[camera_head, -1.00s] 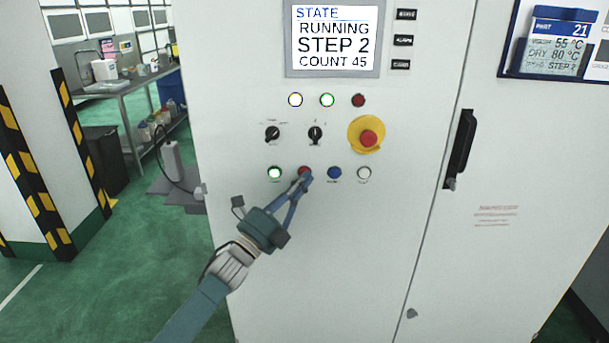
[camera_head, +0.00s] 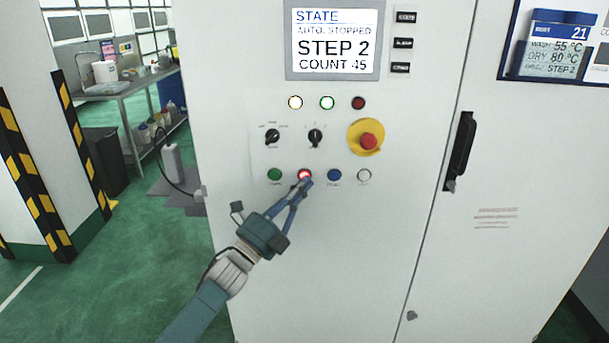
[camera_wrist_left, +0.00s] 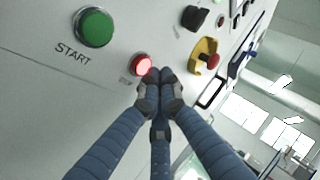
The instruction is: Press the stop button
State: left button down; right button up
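The red stop button (camera_head: 304,174) is lit on the white cabinet's lower button row, between the green start button (camera_head: 274,175) and a blue button (camera_head: 334,175). My left gripper (camera_head: 306,184) has its fingertips at the lower edge of the red button. In the left wrist view the fingers (camera_wrist_left: 163,76) are closed together beside the lit red button (camera_wrist_left: 142,65); whether they touch it I cannot tell. The green button (camera_wrist_left: 95,27) there carries the label START. The display (camera_head: 334,40) reads AUTO. STOPPED, STEP 2, COUNT 45. My right gripper is not in view.
A red emergency button on a yellow collar (camera_head: 367,139) sits above right of the row. Two black selector switches (camera_head: 272,137) are above it. A black door handle (camera_head: 460,150) stands out at right. Green floor is free at left.

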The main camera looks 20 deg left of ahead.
pick_arm(q)
jog(key=shift+s, duration=0.15)
jog(key=s+p, duration=0.1)
jog(key=s, duration=0.1)
jog(key=s+d+p, duration=0.1)
jog(key=s, duration=0.1)
jog(key=shift+s+d, duration=0.2)
jog(key=shift+s, duration=0.2)
jog(key=shift+f, duration=0.1)
dwell(0.5)
